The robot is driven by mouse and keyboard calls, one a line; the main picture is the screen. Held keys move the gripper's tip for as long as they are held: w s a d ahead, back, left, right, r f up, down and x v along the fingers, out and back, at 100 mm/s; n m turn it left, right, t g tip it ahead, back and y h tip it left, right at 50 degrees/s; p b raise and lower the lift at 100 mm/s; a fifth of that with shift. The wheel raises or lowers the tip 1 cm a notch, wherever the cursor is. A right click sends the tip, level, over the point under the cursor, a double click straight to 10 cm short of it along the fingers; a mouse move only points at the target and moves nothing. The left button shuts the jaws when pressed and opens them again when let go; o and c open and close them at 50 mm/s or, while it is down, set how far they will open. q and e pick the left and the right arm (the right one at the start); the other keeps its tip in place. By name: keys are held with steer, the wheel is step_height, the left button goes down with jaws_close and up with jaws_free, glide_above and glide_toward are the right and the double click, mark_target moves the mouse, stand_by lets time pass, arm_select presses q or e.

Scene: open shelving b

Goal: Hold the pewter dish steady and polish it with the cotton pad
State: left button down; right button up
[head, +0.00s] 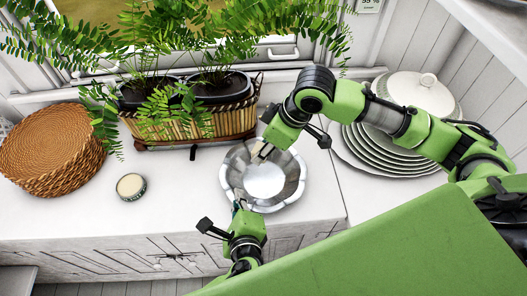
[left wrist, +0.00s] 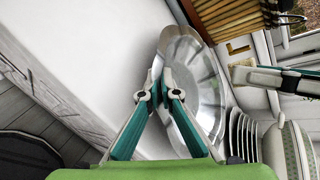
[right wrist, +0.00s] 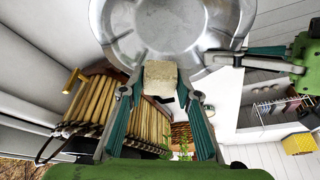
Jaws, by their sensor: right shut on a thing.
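The pewter dish (head: 268,181) is a round silvery bowl with a lobed rim, lying on the white counter. My left gripper (head: 240,204) is at its near rim. In the left wrist view the fingertips (left wrist: 164,74) come together on the rim, nearly closed, with the thin edge between them. My right gripper (head: 263,149) reaches over the far side of the dish. In the right wrist view it is shut on the cotton pad (right wrist: 160,76), a small pale block, in front of the dish's surface (right wrist: 170,25). I cannot tell whether the pad touches the dish.
A round tin with a cream top (head: 131,186) stands left of the dish. A fern planter basket (head: 190,124) is behind it, and woven mats (head: 46,150) are stacked at far left. Stacked plates (head: 378,150) and a white lidded dish (head: 418,92) stand at right, under my right arm.

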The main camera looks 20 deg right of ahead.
stand_by(0.3)
arm_select(q)
steer(key=c, duration=2.2)
jaws_free()
steer(key=v, duration=1.2)
